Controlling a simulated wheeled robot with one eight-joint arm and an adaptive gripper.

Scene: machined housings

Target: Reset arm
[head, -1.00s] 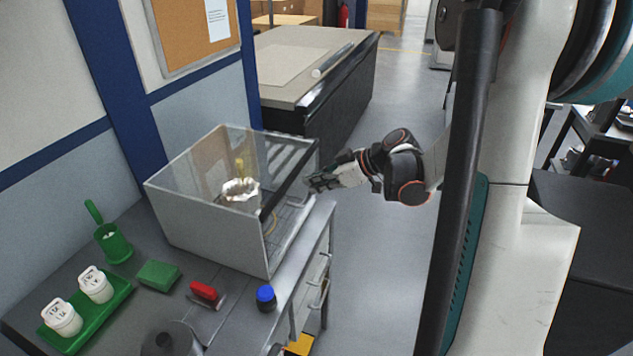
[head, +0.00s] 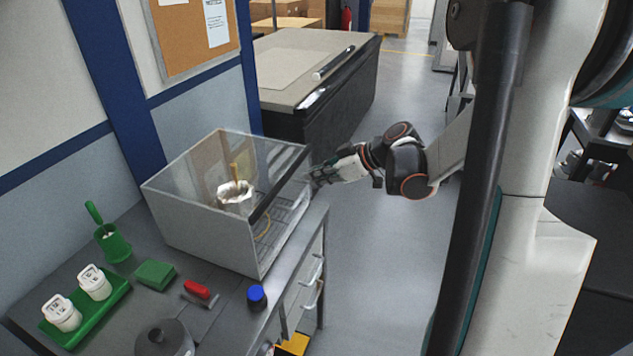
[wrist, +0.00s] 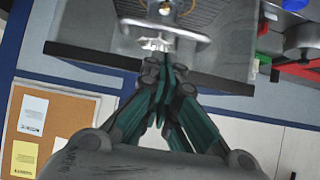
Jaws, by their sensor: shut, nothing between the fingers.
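My gripper (head: 322,177) is shut and empty in the head view. It is just right of the clear-topped grey box (head: 205,222) on the workbench, at about the height of its upper right corner. In the wrist view the fingers of my gripper (wrist: 166,75) are drawn together, with the box's dark edge (wrist: 95,54) behind them. A silvery metal housing (head: 236,197) with a yellowish upright piece stands inside the box. I cannot tell whether the fingertips touch the box.
On the bench (head: 225,310) are a green tray (head: 95,318) with white containers, a green pot (head: 112,244), a green block (head: 155,274), a red-handled tool (head: 197,289) and a blue-capped jar (head: 257,297). A large table (head: 290,75) stands behind. The floor (head: 375,260) to the right is clear.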

